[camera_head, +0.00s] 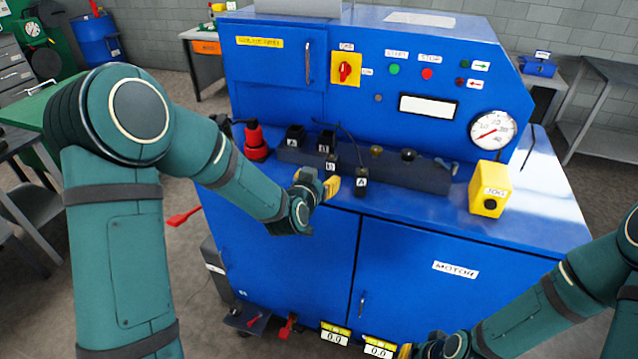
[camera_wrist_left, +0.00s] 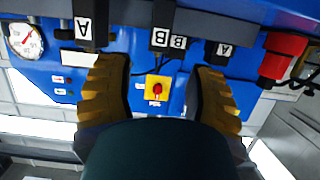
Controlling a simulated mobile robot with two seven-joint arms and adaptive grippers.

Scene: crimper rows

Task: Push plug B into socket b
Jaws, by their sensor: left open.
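Plug B (camera_head: 331,164) is a small black block with a white B label near the front of the blue bench top. Socket b (camera_head: 326,142) is a black box with a B label just behind it. In the left wrist view, which is upside down, plug B (camera_wrist_left: 161,22) is at the top centre and socket b (camera_wrist_left: 179,42) is partly beside it. My left gripper (camera_head: 331,188) is open, with yellow fingers just in front of plug B. In the wrist view its fingers (camera_wrist_left: 160,95) are apart with nothing held. My right gripper (camera_head: 405,351) is barely visible at the bottom edge.
Plug A (camera_head: 361,183) stands close right of my left fingers. Socket A (camera_head: 295,136) is left of socket b. Black cables loop behind the plugs.

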